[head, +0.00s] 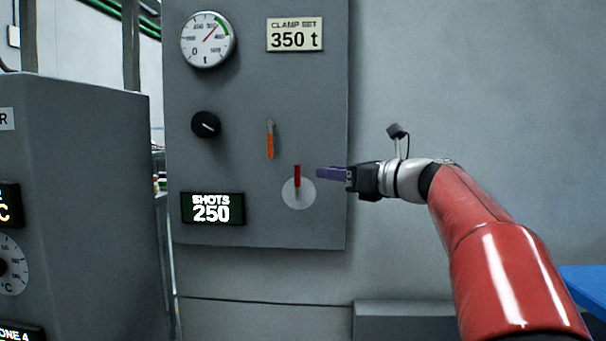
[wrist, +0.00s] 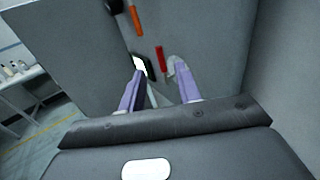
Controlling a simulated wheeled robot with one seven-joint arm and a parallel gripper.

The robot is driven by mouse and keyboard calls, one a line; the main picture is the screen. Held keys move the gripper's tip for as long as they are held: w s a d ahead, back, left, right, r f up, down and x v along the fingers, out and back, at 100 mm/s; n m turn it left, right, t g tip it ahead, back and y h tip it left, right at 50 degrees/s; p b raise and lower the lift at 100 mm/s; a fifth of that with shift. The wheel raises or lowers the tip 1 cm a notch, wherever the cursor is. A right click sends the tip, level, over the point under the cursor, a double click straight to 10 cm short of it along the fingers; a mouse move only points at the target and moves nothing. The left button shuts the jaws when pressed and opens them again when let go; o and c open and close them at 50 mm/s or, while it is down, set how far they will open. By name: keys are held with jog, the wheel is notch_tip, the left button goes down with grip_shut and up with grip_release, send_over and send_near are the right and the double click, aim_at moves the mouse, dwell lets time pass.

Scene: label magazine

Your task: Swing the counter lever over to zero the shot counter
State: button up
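A red lever (head: 297,175) stands upright on a pale round plate (head: 299,198) low on the grey panel. The shot counter display (head: 212,208), left of it, reads SHOTS 250. My gripper (head: 322,173) is just right of the lever, with its purple fingers pointing left toward it. In the wrist view my gripper (wrist: 159,72) has its two fingers spread with nothing between them. The red lever (wrist: 160,60) shows there beyond the fingertips, apart from them. The right finger partly hides the pale plate (wrist: 172,62).
An orange lever (head: 270,140) sits above and left of the red one. A black knob (head: 206,125), a pressure gauge (head: 208,40) and a CLAMP SET 350 t label (head: 295,35) are also on the panel. A grey cabinet (head: 85,170) stands at left.

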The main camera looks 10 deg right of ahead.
aim_at(297, 176)
jog(key=p+x, duration=0.1)
jog(key=x, duration=0.6)
jog(key=shift+w+a, duration=0.15)
jog(key=shift+a, duration=0.05)
grip_shut()
